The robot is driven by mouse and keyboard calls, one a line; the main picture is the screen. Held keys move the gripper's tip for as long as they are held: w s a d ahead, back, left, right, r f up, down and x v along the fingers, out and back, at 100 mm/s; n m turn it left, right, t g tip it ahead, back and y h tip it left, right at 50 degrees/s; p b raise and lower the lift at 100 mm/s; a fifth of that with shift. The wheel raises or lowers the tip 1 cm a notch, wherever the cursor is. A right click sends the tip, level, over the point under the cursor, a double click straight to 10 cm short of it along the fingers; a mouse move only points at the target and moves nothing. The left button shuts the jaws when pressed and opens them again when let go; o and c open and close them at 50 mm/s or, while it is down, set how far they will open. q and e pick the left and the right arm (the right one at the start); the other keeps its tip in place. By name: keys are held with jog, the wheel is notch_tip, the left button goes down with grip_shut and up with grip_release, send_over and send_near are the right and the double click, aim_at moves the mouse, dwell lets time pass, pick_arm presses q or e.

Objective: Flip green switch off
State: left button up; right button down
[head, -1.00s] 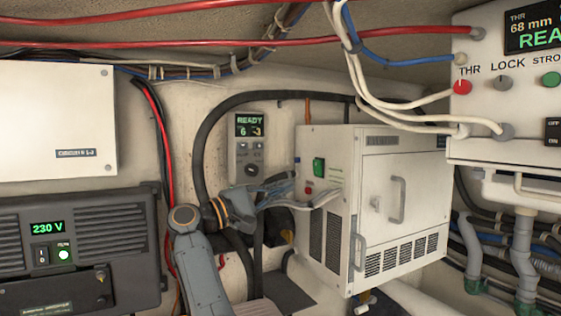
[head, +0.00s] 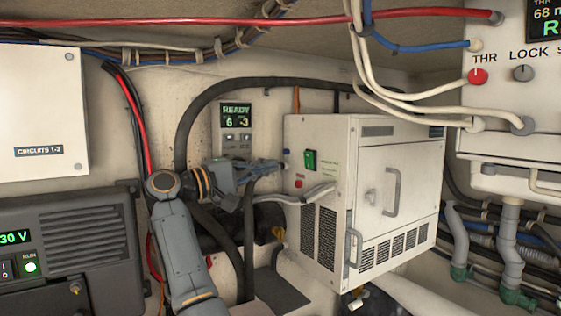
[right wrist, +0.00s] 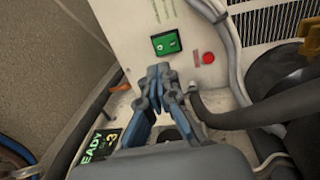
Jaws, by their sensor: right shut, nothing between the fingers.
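The green switch (head: 310,160) sits on the left side face of the white cabinet (head: 330,205), near its top. It also shows in the right wrist view (right wrist: 166,43), just beyond my fingertips. My right gripper (head: 277,166) is shut and empty, pointing at that face just left of the switch in the head view. In the right wrist view its blue fingers (right wrist: 158,70) are together, with a small gap in the picture between the tips and the switch. I cannot tell whether they touch the panel. My left gripper is not in view.
A red button (head: 299,184) sits below the green switch. A thick black hose (head: 190,115) arches behind my arm. A display panel (head: 236,125) reading READY is on the wall behind.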

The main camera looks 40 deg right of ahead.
jog(key=d+p, duration=0.1)
jog(key=d, duration=0.1)
jog(key=d+r+p, duration=0.1)
jog(key=d+p, duration=0.1)
jog(key=d, duration=0.1)
jog(key=s+d+p, duration=0.1)
jog(key=d, duration=0.2)
jog(key=shift+d+r, duration=0.15)
jog(key=shift+d, duration=0.05)
jog(key=shift+d+p, duration=0.25)
jog(key=shift+p, duration=0.1)
jog(key=shift+d+f+b, duration=0.15)
jog(key=shift+f+b, duration=0.1)
jog(key=shift+b, duration=0.35)
jog(key=shift+r, duration=0.25)
send_near(308, 155)
jog(key=shift+w+a+f, duration=0.15)
jog(key=shift+a, duration=0.6)
jog(key=shift+w+a+f, duration=0.1)
jog(key=shift+a+f, duration=0.05)
jog(key=shift+a, duration=0.65)
jog(key=shift+w+a+f, duration=0.15)
jog(key=shift+a, duration=0.6)
